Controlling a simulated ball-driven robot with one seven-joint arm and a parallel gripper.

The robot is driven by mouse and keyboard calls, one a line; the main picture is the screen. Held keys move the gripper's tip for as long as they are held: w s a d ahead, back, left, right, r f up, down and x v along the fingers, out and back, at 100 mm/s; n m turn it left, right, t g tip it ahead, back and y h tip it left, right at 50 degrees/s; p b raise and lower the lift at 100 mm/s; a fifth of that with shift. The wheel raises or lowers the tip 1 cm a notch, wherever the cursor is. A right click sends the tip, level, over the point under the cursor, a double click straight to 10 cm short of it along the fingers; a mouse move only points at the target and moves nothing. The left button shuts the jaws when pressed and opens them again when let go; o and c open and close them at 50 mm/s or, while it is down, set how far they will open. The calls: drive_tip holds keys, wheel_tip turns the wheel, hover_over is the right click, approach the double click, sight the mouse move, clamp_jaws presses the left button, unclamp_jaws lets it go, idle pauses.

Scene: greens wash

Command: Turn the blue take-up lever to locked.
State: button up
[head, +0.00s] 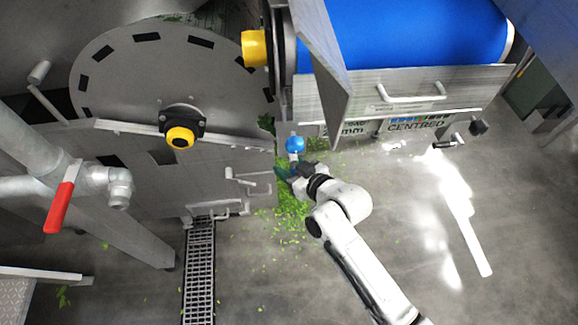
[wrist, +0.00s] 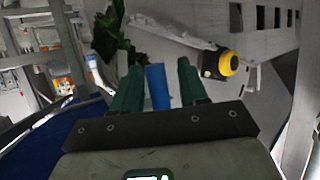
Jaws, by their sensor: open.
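The blue take-up lever shows in the head view as a rounded blue end (head: 295,145) beside the lower edge of the grey machine panel. In the wrist view the blue lever (wrist: 157,88) stands between my two green fingers, with gaps on both sides. My gripper (head: 285,171) is open just below the blue end in the head view; its fingers also show in the wrist view (wrist: 158,72). Contact with the lever cannot be told. The lever's pivot and any lock marking are hidden or too small to tell.
A yellow-capped bearing (head: 180,138) sits on the round grey drum cover (head: 110,75). A blue belt roller (head: 410,30) lies above a steel panel with a handle (head: 410,97). A red valve handle (head: 60,207) is at left. Green leaves litter the floor near a drain grate (head: 200,270).

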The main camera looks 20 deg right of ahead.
drive_tip(key=shift+c, duration=0.3)
clamp_jaws()
drive_tip(key=p, duration=0.1)
drive_tip(key=d+n+h+p, duration=0.1)
drive_tip(key=p, duration=0.1)
drive_tip(key=shift+s+r+g, duration=0.2)
drive_tip(key=shift+r+g, duration=0.1)
drive_tip(key=shift+g, duration=0.1)
drive_tip(key=shift+s+d+f+n+g+h+p, duration=0.2)
drive_tip(key=shift+d+f+n+g+h+p, duration=0.1)
drive_tip(key=shift+d+n+g+h+p, duration=0.5)
drive_tip(key=shift+a+t, duration=0.25)
drive_tip(key=shift+t, duration=0.05)
drive_tip(key=shift+o, duration=0.3)
unclamp_jaws()
